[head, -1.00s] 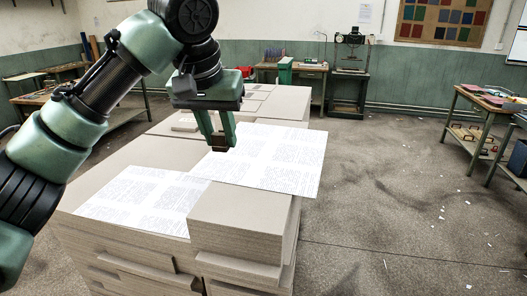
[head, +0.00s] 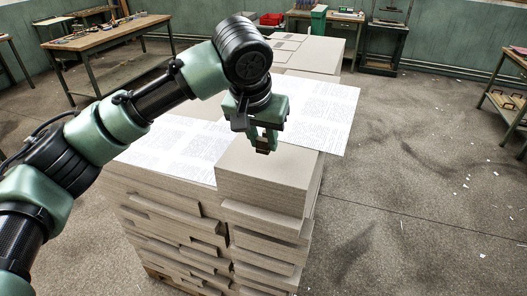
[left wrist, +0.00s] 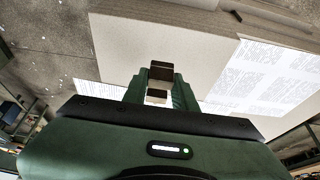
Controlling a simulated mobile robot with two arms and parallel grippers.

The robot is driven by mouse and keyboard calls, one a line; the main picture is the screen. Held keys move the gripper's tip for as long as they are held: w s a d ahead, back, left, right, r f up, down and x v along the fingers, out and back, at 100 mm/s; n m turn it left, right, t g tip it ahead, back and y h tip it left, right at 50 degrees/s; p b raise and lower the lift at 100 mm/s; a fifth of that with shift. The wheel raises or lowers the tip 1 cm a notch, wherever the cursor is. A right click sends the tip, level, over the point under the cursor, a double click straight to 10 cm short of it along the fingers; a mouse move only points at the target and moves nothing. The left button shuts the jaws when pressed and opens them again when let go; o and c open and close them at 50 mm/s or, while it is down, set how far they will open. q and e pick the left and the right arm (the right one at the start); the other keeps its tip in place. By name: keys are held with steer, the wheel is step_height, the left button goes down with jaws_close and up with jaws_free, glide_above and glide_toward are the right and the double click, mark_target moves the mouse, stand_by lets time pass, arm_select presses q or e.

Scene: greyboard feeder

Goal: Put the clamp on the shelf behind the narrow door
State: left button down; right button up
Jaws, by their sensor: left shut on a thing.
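My left gripper (head: 264,145) is over the front block of a greyboard pile. It is shut on a small dark brown thing, which I take for the clamp (head: 262,150). In the left wrist view the clamp (left wrist: 160,70) shows as a dark piece between the fingertips (left wrist: 158,84), with the greyboard behind it. Its full shape is too small and hidden to tell. No narrow door or shelf behind one can be made out. My right gripper is not in view.
The greyboard pile (head: 265,215) fills the middle, with printed sheets (head: 325,110) on top. A wooden workbench (head: 105,38) stands at the back left. A green box (head: 318,20) and a red bin (head: 271,18) are at the back.

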mark_target(262, 149)
arm_select(q)
steer(key=shift+f+p, duration=0.35)
steer(key=shift+f, duration=1.75)
steer(key=shift+f, duration=0.1)
steer(key=c, duration=1.1)
jaws_free()
